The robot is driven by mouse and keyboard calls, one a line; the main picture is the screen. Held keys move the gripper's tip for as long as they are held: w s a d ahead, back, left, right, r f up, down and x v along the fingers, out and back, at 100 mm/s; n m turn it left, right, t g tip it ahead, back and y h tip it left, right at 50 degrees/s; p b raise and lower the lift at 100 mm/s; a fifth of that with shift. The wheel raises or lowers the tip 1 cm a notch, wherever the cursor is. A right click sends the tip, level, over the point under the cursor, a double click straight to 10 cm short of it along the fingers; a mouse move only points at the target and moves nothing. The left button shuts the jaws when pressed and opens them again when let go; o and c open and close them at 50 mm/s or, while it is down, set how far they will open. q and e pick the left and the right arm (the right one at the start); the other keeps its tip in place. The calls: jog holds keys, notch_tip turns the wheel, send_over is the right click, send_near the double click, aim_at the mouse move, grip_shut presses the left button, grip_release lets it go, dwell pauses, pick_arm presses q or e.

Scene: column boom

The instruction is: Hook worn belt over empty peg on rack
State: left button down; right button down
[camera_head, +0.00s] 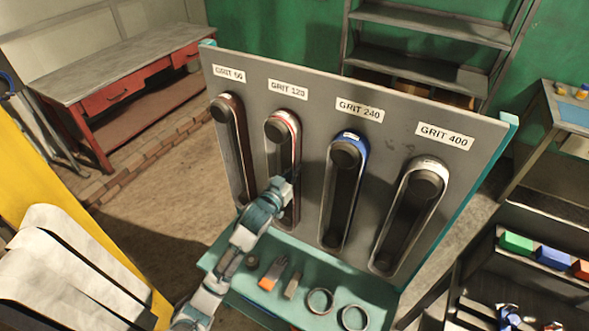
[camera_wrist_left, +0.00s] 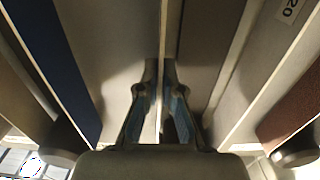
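The grey rack panel (camera_head: 310,95) has four labelled places, GRIT 60, 120, 240 and 400. A belt hangs over a dark round peg at each. The GRIT 120 belt (camera_head: 297,130) is red and white-edged, and the arm partly covers its lower half. The GRIT 60 belt (camera_head: 240,140) is brown-red, the GRIT 240 belt (camera_head: 362,160) blue, the GRIT 400 belt (camera_head: 435,185) pale-edged. Which is worn I cannot tell. My left gripper (camera_head: 283,186) is at the GRIT 120 belt. In the left wrist view its fingers (camera_wrist_left: 160,75) close on a thin belt edge (camera_wrist_left: 163,30).
A teal tray (camera_head: 245,285) below the panel holds an orange-handled tool (camera_head: 272,273), a small block (camera_head: 293,285) and two rings (camera_head: 320,301). A red workbench (camera_head: 110,75) and dark shelves (camera_head: 430,45) are behind.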

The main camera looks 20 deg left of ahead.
pick_arm(q)
jog(key=c, duration=0.9)
grip_release()
jog(key=shift+s+a+p, duration=0.2)
jog(key=shift+s+p, duration=0.3)
jog(key=shift+s, duration=0.65)
jog(key=shift+s+a+p, duration=0.15)
jog(key=shift+s+p, duration=0.35)
jog(key=shift+s, duration=0.7)
jog(key=shift+s+a+p, duration=0.2)
jog(key=shift+s+p, duration=0.3)
jog(key=shift+s, duration=0.65)
jog(key=shift+f, duration=0.1)
